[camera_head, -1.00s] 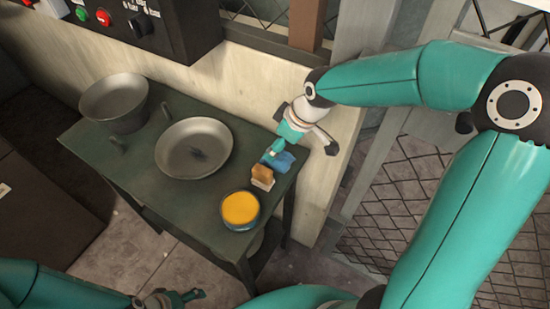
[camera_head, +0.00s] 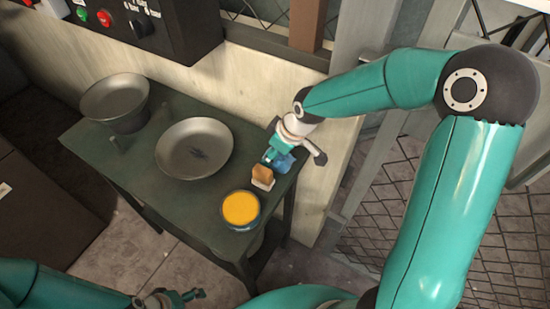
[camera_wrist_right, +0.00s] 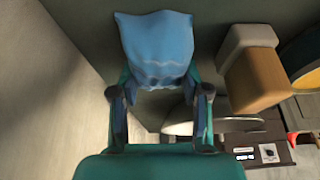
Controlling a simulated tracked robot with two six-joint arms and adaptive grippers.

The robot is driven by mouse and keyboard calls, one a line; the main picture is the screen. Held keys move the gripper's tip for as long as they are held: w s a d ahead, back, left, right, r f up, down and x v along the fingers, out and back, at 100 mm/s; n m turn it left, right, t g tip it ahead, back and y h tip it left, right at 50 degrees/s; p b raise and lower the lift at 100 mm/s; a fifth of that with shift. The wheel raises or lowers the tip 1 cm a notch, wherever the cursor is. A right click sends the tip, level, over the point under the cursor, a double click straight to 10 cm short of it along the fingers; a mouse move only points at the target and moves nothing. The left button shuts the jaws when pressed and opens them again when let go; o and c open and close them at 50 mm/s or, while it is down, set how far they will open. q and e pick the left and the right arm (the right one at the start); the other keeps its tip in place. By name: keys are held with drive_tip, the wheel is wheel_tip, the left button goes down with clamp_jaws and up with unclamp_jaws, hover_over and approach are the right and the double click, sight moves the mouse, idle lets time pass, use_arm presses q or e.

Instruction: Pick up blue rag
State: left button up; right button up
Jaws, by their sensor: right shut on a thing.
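The blue rag (camera_head: 284,162) lies near the right end of the green table (camera_head: 170,180). My right gripper (camera_head: 272,158) is down at the rag from above. In the right wrist view the rag (camera_wrist_right: 154,45) fills the space between and beyond the fingers, and the right gripper (camera_wrist_right: 158,95) is shut on its near part. My left gripper (camera_head: 172,299) is low at the bottom of the head view, away from the table and rag; its fingers are too small to judge.
A sponge-like brown and white block (camera_head: 263,177) sits right beside the rag. A tin of yellow paste (camera_head: 240,209) stands at the table's front edge. A wide grey bowl (camera_head: 194,150) and a deeper pan (camera_head: 114,101) stand further left. A wall borders the back.

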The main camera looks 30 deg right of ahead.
drive_tip(key=shift+c, duration=0.5)
drive_tip(key=shift+r, duration=0.15)
